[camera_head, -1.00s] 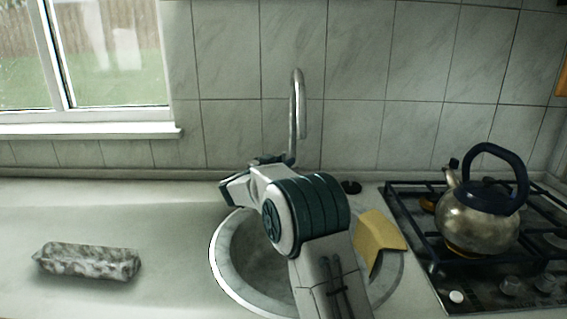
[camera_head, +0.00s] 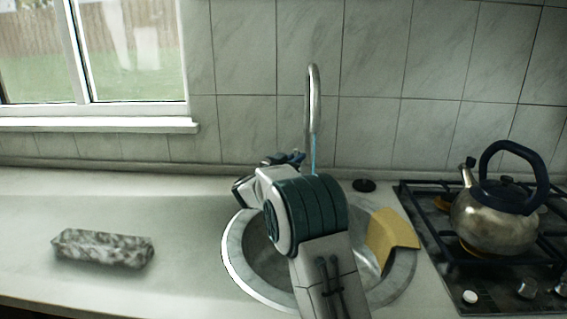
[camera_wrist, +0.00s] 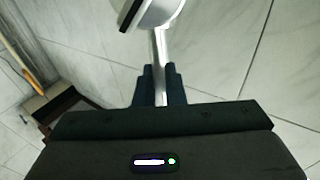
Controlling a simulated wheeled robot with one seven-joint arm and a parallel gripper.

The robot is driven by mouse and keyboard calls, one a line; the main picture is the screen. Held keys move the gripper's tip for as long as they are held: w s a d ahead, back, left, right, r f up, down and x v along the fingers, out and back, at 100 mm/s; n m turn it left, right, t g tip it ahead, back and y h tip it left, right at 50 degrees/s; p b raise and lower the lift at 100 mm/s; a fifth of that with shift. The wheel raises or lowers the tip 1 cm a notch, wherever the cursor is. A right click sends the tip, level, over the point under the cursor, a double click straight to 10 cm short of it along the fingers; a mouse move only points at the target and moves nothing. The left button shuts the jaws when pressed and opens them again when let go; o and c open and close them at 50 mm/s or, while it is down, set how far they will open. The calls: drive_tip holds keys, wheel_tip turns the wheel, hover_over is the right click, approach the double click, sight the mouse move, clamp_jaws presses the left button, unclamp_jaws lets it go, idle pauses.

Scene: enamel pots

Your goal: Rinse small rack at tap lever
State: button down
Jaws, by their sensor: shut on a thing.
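The tap (camera_head: 313,100) rises as a tall curved metal spout behind the round sink (camera_head: 237,262). A thin pale-blue stream of water (camera_head: 313,155) falls from its spout end. My gripper (camera_head: 292,158) is behind my arm at the base of the tap. In the wrist view my gripper (camera_wrist: 156,84) is shut on a slim metal bar, which looks like the tap lever (camera_wrist: 159,50). In the head view the lever is hidden by my arm. I see nothing that is clearly a small rack; a grey mottled block (camera_head: 103,250) lies on the counter at the left.
A yellow flat piece (camera_head: 392,234) leans at the sink's right side. A metal kettle (camera_head: 494,218) with a dark handle stands on the hob (camera_head: 440,245) at the right. A small black disc (camera_head: 364,185) is behind the sink. The counter (camera_head: 150,205) around the block is clear.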

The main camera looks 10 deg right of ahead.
drive_tip(key=shift+a, duration=0.1)
drive_tip(key=c, duration=1.7)
unclamp_jaws()
drive_tip(key=shift+s, duration=0.1)
drive_tip(key=v, duration=1.3)
drive_tip(key=shift+s+a, duration=0.1)
drive_tip(key=shift+a, duration=0.2)
